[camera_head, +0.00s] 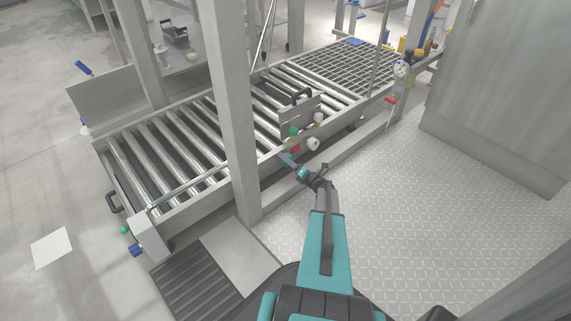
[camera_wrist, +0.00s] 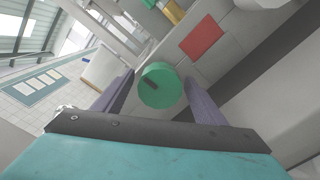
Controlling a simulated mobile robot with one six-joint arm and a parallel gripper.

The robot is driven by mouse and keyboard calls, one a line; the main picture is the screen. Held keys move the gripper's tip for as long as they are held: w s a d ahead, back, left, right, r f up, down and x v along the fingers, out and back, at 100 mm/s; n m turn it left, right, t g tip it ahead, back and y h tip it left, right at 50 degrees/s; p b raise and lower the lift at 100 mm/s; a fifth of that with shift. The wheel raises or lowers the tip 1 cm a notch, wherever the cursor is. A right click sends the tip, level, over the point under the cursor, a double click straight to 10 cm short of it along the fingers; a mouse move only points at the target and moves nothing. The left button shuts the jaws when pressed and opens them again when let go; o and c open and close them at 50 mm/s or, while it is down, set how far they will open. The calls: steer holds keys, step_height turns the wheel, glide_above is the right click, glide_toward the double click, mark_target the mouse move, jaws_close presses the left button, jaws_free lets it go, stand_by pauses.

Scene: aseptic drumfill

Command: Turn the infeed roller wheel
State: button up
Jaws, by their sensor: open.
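My gripper (camera_head: 285,158) is at the side of the roller conveyor, by the small control panel. In the wrist view my gripper (camera_wrist: 160,82) is open, with one purple-grey finger on each side of a round green knob (camera_wrist: 160,88). The knob has a dark bar across its face. I cannot tell whether the fingers touch it. A green knob (camera_head: 293,131) shows on the panel in the head view. A white round wheel (camera_head: 314,144) sits right of my gripper, and a blue knob (camera_head: 136,250) is at the conveyor's near left end. No label shows which is the infeed roller wheel.
A red plate (camera_wrist: 204,38) is beside the green knob. A grey post (camera_head: 235,120) stands in front of the conveyor (camera_head: 180,200), left of my arm. A steel cabinet (camera_head: 500,90) is at the right. The patterned floor (camera_head: 400,210) between is clear.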

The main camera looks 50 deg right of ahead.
steer(key=shift+w, duration=0.1)
steer(key=shift+c, duration=0.2)
steer(key=c, duration=1)
steer(key=shift+a, duration=0.3)
steer(key=shift+d+r, duration=0.1)
steer(key=shift+d, duration=0.25)
steer(key=shift+d, duration=0.25)
steer(key=o, duration=0.9)
steer(key=shift+o, duration=0.7)
steer(key=shift+a, duration=0.15)
